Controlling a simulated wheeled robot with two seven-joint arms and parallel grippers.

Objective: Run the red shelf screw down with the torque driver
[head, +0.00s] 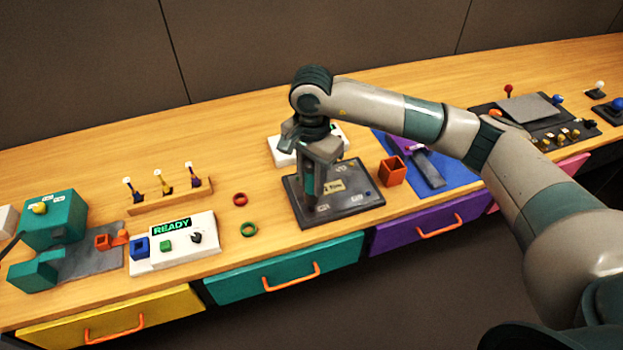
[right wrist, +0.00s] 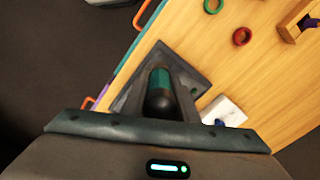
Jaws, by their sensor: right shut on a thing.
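My right gripper (head: 311,176) points down over the dark grey panel (head: 350,205). It is shut on the torque driver (head: 309,184), which has a teal body. In the right wrist view the driver (right wrist: 161,82) shows its teal barrel and dark rounded end between the fingers of my right gripper (right wrist: 163,85). The driver looks about upright over the left part of the panel. Its lower tip is hard to make out, so I cannot tell whether it touches anything. I cannot make out the red shelf screw in either view. My left gripper is not in view.
An orange open box (head: 392,171) stands right of the panel. A red ring (head: 240,199) and a green ring (head: 249,229) lie left of it. A white box (head: 284,152) is behind. A white READY console (head: 185,247) stands further left. Bare wood lies behind the rings.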

